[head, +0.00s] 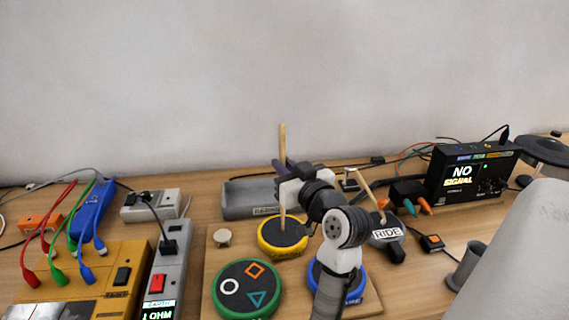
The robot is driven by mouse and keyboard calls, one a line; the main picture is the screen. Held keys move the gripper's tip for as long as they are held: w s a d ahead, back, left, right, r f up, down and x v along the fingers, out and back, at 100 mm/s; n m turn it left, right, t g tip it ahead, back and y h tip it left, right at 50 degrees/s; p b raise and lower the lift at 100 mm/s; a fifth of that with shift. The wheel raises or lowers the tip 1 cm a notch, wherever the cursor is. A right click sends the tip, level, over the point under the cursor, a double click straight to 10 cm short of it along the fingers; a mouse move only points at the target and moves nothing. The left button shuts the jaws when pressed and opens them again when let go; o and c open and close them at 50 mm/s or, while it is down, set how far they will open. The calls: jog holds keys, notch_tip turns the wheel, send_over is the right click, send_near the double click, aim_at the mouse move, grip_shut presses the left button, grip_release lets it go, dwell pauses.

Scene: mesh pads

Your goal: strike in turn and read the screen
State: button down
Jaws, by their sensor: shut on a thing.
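My gripper (283,179) is shut on a wooden drumstick (282,145), held nearly upright. The stick's lower end is over the yellow-rimmed pad (264,249); I cannot tell whether it touches. A green-rimmed pad (247,285) with coloured shapes is in front of it. A blue-rimmed pad (317,279) is partly hidden by my arm. A dark pad labelled RIDE (388,233) is to the right, with a light wooden stick (367,190) slanting down to it.
The pads stand on a wooden board (216,265). A grey tray (239,203) is behind them. A yellow box (107,262) with coloured leads and a grey power strip (171,258) are at left. Orange-tipped plugs (424,206) and a grey cup (465,268) are at right.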

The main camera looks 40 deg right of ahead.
aim_at(284, 136)
notch_tip(284, 136, up, 8)
jog(key=p, duration=0.5)
jog(key=shift+f, duration=0.3)
jog(key=shift+f, duration=0.1)
dwell(1.1)
